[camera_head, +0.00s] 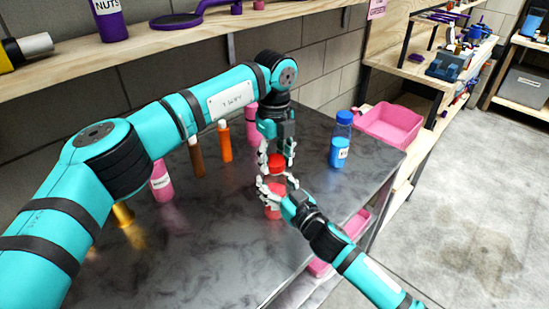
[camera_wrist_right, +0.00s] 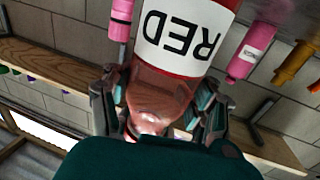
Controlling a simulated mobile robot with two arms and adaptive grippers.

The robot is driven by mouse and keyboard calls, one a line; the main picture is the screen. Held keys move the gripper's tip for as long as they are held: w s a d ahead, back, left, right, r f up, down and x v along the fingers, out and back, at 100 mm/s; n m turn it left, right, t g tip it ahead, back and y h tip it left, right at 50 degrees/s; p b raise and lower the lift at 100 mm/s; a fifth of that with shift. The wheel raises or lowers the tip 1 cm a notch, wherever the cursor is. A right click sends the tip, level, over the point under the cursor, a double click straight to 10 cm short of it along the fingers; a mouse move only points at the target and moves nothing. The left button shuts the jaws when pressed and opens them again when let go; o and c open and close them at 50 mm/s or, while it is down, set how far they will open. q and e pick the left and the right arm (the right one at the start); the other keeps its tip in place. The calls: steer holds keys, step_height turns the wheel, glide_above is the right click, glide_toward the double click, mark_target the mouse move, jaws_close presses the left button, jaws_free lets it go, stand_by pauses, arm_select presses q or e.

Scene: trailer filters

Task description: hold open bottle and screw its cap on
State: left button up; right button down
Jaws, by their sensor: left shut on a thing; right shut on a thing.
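The red bottle (camera_head: 272,212) is near the right part of the dark worktop. In the right wrist view the bottle (camera_wrist_right: 185,40) shows a white label reading RED, upside down in the picture. My right gripper (camera_head: 274,184) comes from the lower right and is shut around the bottle's upper part; its fingers also show in the wrist view (camera_wrist_right: 162,105). My left gripper (camera_head: 277,158) points down from above and is shut on the red cap (camera_head: 276,161). The cap is just above the bottle; the fingers hide whether they touch.
A blue bottle (camera_head: 340,140) stands right of the grippers. Orange (camera_head: 224,142), brown (camera_head: 196,157) and pink (camera_head: 161,182) bottles stand to the left. A pink bin (camera_head: 390,125) is beyond the right edge. A wooden shelf (camera_head: 150,45) runs above. The front worktop is clear.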

arm_select(q)
steer(key=m, duration=0.6)
steer(key=shift+m, duration=0.4)
steer(key=m, duration=0.6)
steer(key=shift+m, duration=0.4)
steer(key=m, duration=0.6)
steer(key=shift+m, duration=0.4)
steer(key=m, duration=0.6)
steer(key=shift+f, duration=0.1)
steer(key=o, duration=1.3)
steer(key=shift+r, duration=2.3)
steer(key=shift+c, duration=0.2)
